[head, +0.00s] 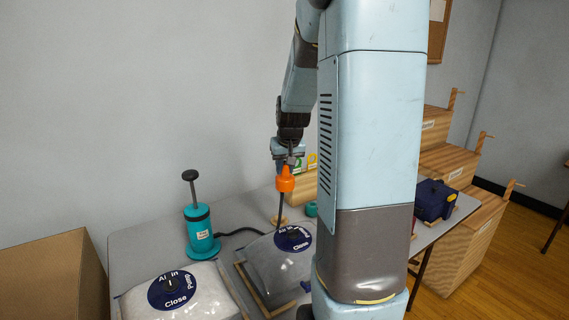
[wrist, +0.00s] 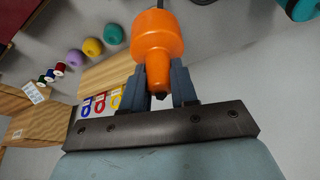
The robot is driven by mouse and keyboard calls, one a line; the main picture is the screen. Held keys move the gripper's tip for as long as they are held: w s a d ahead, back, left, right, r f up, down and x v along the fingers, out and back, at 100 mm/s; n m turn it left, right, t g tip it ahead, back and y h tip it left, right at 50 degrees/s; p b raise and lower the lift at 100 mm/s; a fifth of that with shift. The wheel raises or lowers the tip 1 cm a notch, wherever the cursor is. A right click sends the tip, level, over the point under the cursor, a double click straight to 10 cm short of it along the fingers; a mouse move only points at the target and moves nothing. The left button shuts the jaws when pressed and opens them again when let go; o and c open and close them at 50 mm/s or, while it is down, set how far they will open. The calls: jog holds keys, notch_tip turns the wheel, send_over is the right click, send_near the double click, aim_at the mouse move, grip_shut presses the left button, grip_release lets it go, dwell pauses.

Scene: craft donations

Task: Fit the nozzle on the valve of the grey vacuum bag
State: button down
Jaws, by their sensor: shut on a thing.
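My gripper (head: 288,163) is shut on the orange nozzle (head: 285,181) and holds it above the table, apart from the bags. In the wrist view the nozzle (wrist: 157,42) sits between the two fingers, and a dark hose runs from its wide end. The grey vacuum bag (head: 270,268) lies on the table below the nozzle, with a round dark blue valve (head: 293,238) on top. My arm hides the bag's right side. A second, paler bag (head: 205,308) with a similar valve (head: 172,290) lies at the front left.
A teal hand pump (head: 200,232) stands behind the bags, with a black hose leading right. A cardboard box (head: 50,275) is at the left. A dark blue box (head: 434,200) is at the table's right end, near wooden crates (head: 448,165). The wrist view shows coloured spools (wrist: 92,46).

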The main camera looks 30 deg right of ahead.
jog(key=s+a, duration=0.4)
jog(key=s, duration=0.8)
jog(key=shift+w+a+f, duration=0.1)
jog(key=shift+a+f, duration=0.05)
jog(key=shift+f, duration=2.6)
jog(key=c, duration=0.8)
grip_release()
jog(key=v, duration=1.3)
jog(key=shift+a+r, duration=0.1)
jog(key=shift+r, duration=0.25)
